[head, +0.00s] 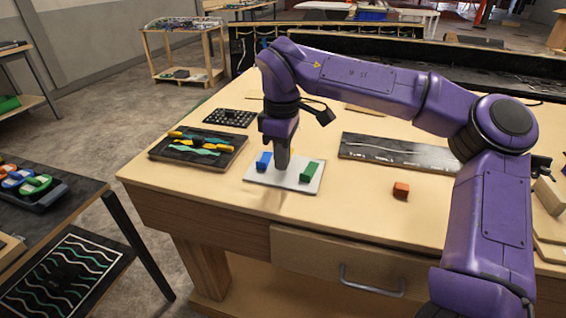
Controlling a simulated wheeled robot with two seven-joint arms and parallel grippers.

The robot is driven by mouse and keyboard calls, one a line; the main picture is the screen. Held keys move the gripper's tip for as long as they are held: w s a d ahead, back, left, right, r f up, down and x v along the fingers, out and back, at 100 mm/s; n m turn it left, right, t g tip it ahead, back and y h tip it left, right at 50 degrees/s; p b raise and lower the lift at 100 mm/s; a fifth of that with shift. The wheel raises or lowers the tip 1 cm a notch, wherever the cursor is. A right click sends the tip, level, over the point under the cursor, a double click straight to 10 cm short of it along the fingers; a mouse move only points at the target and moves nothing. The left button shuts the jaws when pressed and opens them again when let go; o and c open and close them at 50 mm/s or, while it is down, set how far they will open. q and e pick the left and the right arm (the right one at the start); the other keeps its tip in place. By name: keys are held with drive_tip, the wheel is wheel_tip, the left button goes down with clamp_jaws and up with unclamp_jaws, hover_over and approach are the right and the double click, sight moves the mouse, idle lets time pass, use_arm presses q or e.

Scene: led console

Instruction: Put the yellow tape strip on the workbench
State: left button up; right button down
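Yellow strips (216,139) lie with wavy teal strips (205,151) on a dark tray (162,151) at the left of the wooden workbench (270,225). I cannot tell which piece is the tape strip. My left gripper is out of view.
A black perforated pad (229,118) lies behind the tray. The bench's front is mostly clear. A dark table (45,215) with coloured reels stands at left.

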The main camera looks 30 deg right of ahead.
wheel_tip(320, 180, down, 3)
drive_tip(key=shift+r, duration=0.1)
drive_tip(key=c, duration=1.3)
unclamp_jaws()
drive_tip(key=shift+r+p, duration=0.15)
drive_tip(key=shift+p, duration=0.2)
wheel_tip(320, 180, up, 12)
drive_tip(key=shift+f+b, duration=0.1)
drive_tip(key=shift+b, duration=0.35)
